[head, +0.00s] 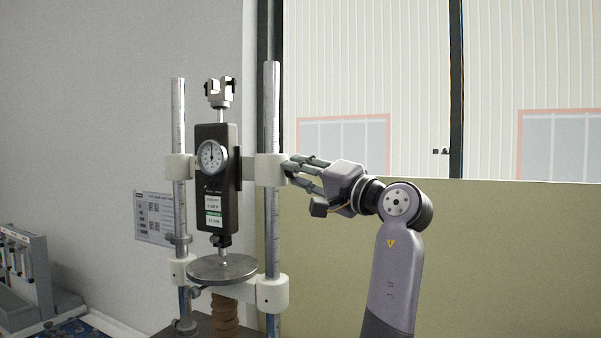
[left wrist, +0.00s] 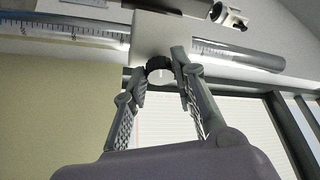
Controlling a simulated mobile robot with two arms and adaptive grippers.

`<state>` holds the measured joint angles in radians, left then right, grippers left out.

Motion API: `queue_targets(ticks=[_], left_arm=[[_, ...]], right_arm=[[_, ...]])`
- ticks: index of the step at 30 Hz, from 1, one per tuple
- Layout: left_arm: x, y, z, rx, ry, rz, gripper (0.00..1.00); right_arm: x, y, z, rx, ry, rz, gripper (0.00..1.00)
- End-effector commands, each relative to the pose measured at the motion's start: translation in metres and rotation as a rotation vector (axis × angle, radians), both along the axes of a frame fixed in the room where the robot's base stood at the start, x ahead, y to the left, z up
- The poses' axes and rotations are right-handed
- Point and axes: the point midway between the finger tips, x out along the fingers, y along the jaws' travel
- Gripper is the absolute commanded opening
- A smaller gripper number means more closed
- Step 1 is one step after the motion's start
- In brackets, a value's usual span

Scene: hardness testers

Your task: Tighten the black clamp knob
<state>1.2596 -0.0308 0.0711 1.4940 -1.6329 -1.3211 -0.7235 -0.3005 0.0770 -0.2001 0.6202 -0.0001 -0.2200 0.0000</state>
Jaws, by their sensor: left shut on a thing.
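The black clamp knob (left wrist: 159,66) has a ribbed dark rim and a pale round face. In the left wrist view it stands out from a white clamp block (left wrist: 166,38) on the scaled post. In the head view this block (head: 268,169) sits on the right post of the tester, level with the dial gauge (head: 211,156). My left gripper (head: 291,170) comes at the block from the right. Its two fingers are shut on the knob, one on each side. In the head view the fingers mostly hide the knob. My right gripper is not in view.
A round metal plate (head: 222,268) sits below the gauge on the tester. A second white block (head: 272,294) is lower on the right post. Another device (head: 25,270) stands at far left. A window and low beige wall (head: 500,240) lie behind my arm.

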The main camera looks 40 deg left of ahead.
Motion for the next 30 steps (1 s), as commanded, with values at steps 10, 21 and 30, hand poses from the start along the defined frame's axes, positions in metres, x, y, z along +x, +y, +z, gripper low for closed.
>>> queue_targets(ticks=[10, 21, 30], left_arm=[[-0.0006, -0.0004, 0.0028, -0.045, 0.142, 0.000, 0.00], [-0.0009, -0.0002, 0.0020, -0.053, 0.172, 0.002, 0.00], [-0.0008, -0.0003, 0.0019, -0.053, 0.171, 0.002, 0.31]], right_arm=[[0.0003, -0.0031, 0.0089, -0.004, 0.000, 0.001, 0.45], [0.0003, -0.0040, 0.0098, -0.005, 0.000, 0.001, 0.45], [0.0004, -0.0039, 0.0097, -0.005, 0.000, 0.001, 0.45]])
